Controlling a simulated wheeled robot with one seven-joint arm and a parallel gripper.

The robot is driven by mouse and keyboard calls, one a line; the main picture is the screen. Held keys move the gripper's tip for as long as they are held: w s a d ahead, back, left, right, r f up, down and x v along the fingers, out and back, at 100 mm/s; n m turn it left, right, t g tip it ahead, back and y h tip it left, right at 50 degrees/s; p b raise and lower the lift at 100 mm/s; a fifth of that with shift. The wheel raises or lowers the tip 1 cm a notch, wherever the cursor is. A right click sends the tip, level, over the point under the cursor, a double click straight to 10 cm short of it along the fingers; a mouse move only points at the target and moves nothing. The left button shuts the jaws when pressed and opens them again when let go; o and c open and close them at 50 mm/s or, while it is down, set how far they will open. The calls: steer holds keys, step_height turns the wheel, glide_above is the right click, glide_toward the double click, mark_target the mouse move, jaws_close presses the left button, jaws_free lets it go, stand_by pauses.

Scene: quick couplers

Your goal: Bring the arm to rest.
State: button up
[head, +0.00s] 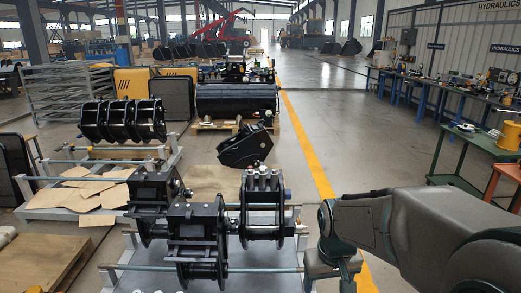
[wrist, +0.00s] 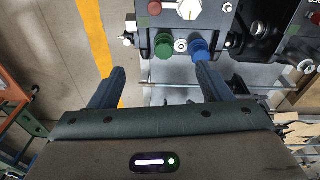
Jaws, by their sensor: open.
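My gripper (wrist: 161,72) is open in the wrist view, its two dark blue fingers apart with nothing seen held between them. Just beyond the fingertips is a dark coupler block (wrist: 183,20) with a green cap (wrist: 163,46) and a blue cap (wrist: 198,48). I cannot tell how far the fingertips are from it. In the head view my grey arm (head: 440,228) reaches in from the right and bends down at the lower middle, beside the couplers. The gripper's fingers cannot be made out there.
Black couplers (head: 263,198) and (head: 188,228) sit on a grey stand with metal rods (head: 250,270). Another coupler (head: 122,120) stands behind at left. A green-legged bench (head: 470,140) stands at right. Open floor with a yellow line (head: 305,150) lies between.

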steer(key=s+r+m+t, duration=0.1)
steer(key=s+r, duration=0.3)
steer(key=s, duration=0.7)
steer(key=shift+a, duration=0.1)
stand_by(1.0)
